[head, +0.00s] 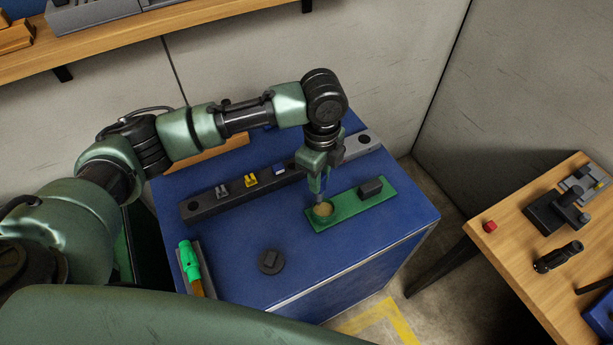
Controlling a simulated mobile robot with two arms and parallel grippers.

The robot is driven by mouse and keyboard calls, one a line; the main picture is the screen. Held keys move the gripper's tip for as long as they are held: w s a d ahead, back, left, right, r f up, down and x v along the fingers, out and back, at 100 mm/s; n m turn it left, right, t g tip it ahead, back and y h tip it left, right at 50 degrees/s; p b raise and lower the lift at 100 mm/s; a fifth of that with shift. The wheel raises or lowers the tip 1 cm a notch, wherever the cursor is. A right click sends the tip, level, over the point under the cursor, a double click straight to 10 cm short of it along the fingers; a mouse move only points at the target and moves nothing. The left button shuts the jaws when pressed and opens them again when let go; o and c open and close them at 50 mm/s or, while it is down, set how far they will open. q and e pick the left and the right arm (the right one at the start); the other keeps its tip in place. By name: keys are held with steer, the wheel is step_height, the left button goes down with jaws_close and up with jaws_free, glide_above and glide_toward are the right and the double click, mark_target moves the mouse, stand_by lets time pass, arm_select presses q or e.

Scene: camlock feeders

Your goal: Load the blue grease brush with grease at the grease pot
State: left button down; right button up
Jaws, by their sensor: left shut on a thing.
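My left gripper (317,174) points down over the green plate on the blue cabinet top. It is shut on the blue grease brush (316,186), a thin blue piece largely hidden by the fingers. The grease pot (324,209) is a round green cup with tan grease inside, at the left end of the green plate. The brush's lower end is at the pot's back rim. I cannot tell whether it touches the grease. My right gripper is not in view.
A black block (370,187) sits on the plate's other end. Behind is a dark rail (205,207) with small grey, yellow and blue pieces. A green-and-orange tool (190,262) and a dark disc (271,261) lie in front. A wooden table (510,240) stands right.

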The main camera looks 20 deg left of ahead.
arm_select(q)
step_height(320, 180, down, 8)
steer(key=w+d+m+b, duration=0.1)
steer(key=w+m+b, duration=0.1)
steer(key=m, duration=0.3)
steer(key=shift+w+m+b, duration=0.2)
steer(key=shift+m+b, duration=0.2)
steer(key=shift+b, duration=0.35)
steer(key=shift+d, duration=0.1)
step_height(320, 180, down, 3)
steer(key=shift+r+b, duration=0.2)
steer(key=shift+b, duration=0.15)
stand_by(1.2)
